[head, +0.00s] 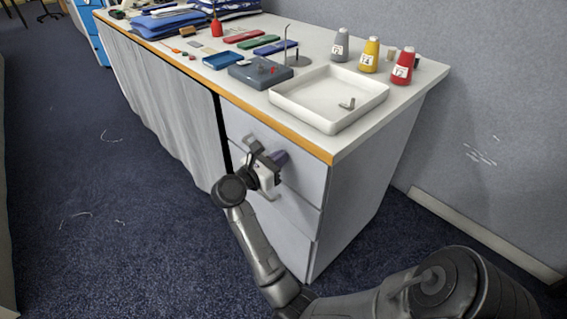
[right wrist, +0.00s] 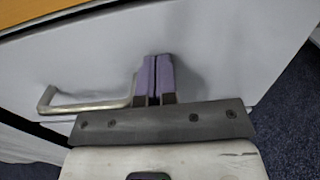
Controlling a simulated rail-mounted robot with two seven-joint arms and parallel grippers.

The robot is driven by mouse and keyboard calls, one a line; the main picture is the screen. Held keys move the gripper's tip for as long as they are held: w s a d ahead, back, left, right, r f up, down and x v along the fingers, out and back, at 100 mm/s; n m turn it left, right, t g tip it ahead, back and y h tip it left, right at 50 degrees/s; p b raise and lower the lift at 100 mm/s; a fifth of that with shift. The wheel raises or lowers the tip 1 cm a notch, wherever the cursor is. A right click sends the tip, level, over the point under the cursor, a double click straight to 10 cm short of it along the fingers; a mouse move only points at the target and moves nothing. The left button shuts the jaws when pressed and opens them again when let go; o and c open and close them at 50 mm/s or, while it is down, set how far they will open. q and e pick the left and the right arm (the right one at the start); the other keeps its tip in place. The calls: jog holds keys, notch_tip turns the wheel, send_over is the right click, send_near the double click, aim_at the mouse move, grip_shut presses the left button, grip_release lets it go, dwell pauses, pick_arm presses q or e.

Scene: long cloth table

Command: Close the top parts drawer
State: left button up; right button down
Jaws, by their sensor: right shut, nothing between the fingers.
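The top parts drawer (head: 305,175) is the upper pale grey front under the table's orange edge, at the near end. In the head view its front looks nearly flush with the cabinet; I cannot tell whether a small gap is left. Its front fills much of the right wrist view (right wrist: 220,60), with a metal bar handle (right wrist: 85,105) left of the fingers. My right gripper (head: 281,157) is in front of this drawer, its purple fingertips (right wrist: 153,75) together and empty, at or very near the front. Contact is unclear. My left gripper is not in view.
A white tray (head: 283,98) stands on the tabletop above the drawers, with grey, yellow and red bottles (head: 403,66) behind it. A grey cloth (head: 165,100) hangs left of the drawers. Lower drawers (head: 285,230) are below. The floor in front is clear.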

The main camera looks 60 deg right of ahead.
jog(key=shift+d+f, duration=0.1)
jog(key=b+v, duration=0.4)
jog(key=v, duration=1)
jog(key=shift+b, duration=0.35)
